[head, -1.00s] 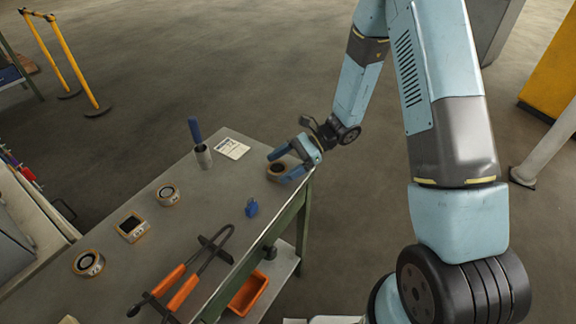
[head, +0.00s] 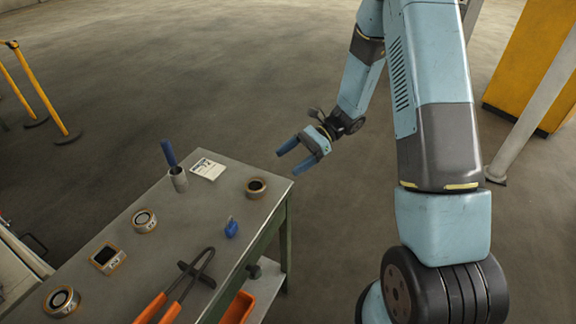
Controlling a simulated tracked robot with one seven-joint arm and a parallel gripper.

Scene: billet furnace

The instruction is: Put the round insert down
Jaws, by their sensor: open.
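The round insert (head: 256,187), a short brown ring with a dark opening, rests on the workbench (head: 225,212) near its far right corner. My gripper (head: 284,159) is open and empty. Its two blue fingers point left, above and beyond the bench's far right corner, apart from the insert. Nothing hides the insert.
Two round pieces (head: 144,220) (head: 61,301) and a square piece (head: 107,257) lie along the bench's left side. A grey cup with a blue-handled tool (head: 178,178), a white card (head: 208,169), a blue padlock (head: 231,228) and orange-handled tongs (head: 178,290) are also there. An orange bin (head: 240,307) sits below.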

